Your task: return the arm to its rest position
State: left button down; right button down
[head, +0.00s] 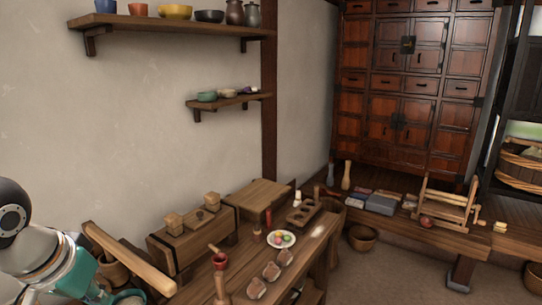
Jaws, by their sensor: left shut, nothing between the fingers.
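My left arm comes in at the lower left corner, with a black round joint and a pale link with a teal band. My left gripper (103,291) is at its lower end, small and partly cut off by the bottom edge of the picture. It is shut, with nothing held. It is low, near the left end of the wooden work table (205,276). My right gripper is out of view.
A long wooden beam (130,259) slants close beside my left arm. The table bears a wooden chest (190,240), a plate with coloured balls (281,239) and small tools. Shelves (170,26) hang on the wall. A low bench (400,212) and tall cabinet (408,85) stand right.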

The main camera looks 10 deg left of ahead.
pick_arm(q)
jog(key=w+d+f+g+h, duration=0.15)
jog(key=d+f, duration=0.25)
jog(key=f, duration=0.5)
jog(key=w+d+f+m+p, duration=0.1)
jog(key=w+d+f, duration=0.2)
jog(key=f, duration=0.6)
jog(key=w+d+f+g+h, duration=0.15)
jog(key=d+f, duration=0.25)
jog(key=f, duration=0.4)
jog(key=s+d+f+n, duration=0.1)
jog(key=s+d+f, duration=0.2)
jog(key=s+f, duration=0.4)
jog(key=s+d+f+n+g+h+p, duration=0.1)
jog(key=s+d+f, duration=0.2)
jog(key=s+f, duration=0.4)
notch_tip(320, 180, down, 8)
jog(key=shift+s+d+r+n, duration=0.1)
jog(key=shift+s+d+n, duration=0.2)
jog(key=shift+d, duration=0.1)
